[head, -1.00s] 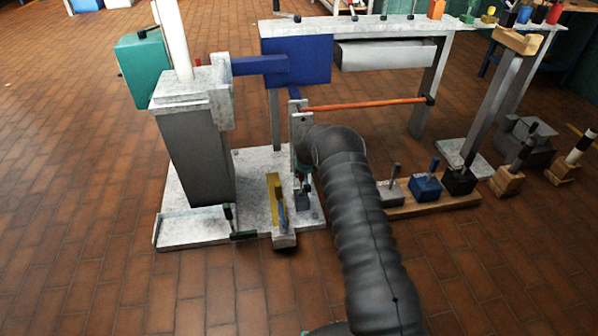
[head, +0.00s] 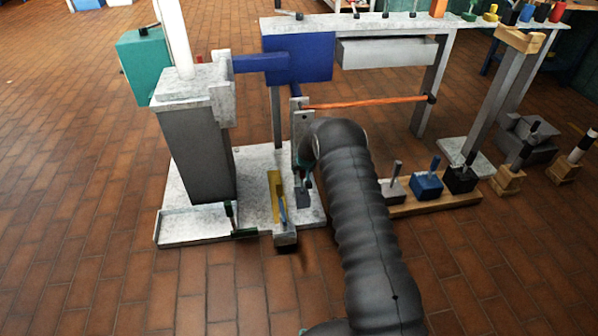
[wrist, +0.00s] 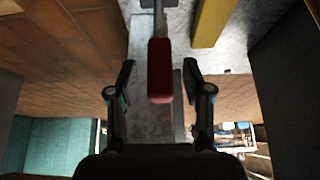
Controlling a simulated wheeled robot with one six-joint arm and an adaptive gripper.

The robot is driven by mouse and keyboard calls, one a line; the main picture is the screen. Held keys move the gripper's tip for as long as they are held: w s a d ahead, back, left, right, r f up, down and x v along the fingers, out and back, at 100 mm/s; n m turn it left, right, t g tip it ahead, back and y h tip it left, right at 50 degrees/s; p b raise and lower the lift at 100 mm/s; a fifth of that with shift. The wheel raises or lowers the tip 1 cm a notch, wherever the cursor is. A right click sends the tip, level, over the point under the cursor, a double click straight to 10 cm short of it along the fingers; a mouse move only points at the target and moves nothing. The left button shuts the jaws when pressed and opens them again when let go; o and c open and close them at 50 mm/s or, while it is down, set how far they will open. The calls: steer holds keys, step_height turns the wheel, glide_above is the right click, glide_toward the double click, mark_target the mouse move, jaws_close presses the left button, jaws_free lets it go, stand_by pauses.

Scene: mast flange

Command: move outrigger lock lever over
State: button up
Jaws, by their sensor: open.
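In the wrist view a lever with a red grip (wrist: 160,72) on a thin grey shaft (wrist: 158,20) stands between the fingers of my gripper (wrist: 158,78). The gripper is open, one finger on each side of the red grip with a gap at each side. In the head view my gripper (head: 304,172) is low over the pale base plate (head: 250,165), mostly hidden by my dark arm. A small grey block (head: 302,199) shows below it; the red grip is not clear there. No label shows which lever is the outrigger lock.
Left of the gripper are a yellow bar (head: 273,190) and a blue-handled lever (head: 283,210). A green-tipped lever (head: 230,215) stands further left. An orange rod (head: 365,103) runs above. Several levers on blocks, including a blue block (head: 426,184), stand right. The front floor is open.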

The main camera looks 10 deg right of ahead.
steer(key=v, duration=1)
steer(key=shift+s+r, duration=0.2)
steer(key=shift+r, duration=0.1)
steer(key=s+f+g, duration=0.1)
steer(key=s+g, duration=0.3)
steer(key=s, duration=0.8)
steer(key=s+d+r+t, duration=0.2)
steer(key=s+r, duration=1.5)
steer(key=s, duration=0.2)
steer(key=s+d+r+t, duration=0.1)
steer(key=s+d+r, duration=0.1)
steer(key=s+r, duration=1.6)
steer(key=shift+s+d+m+t, duration=0.25)
steer(key=shift+s+m+t, duration=0.15)
steer(key=shift+s, duration=0.4)
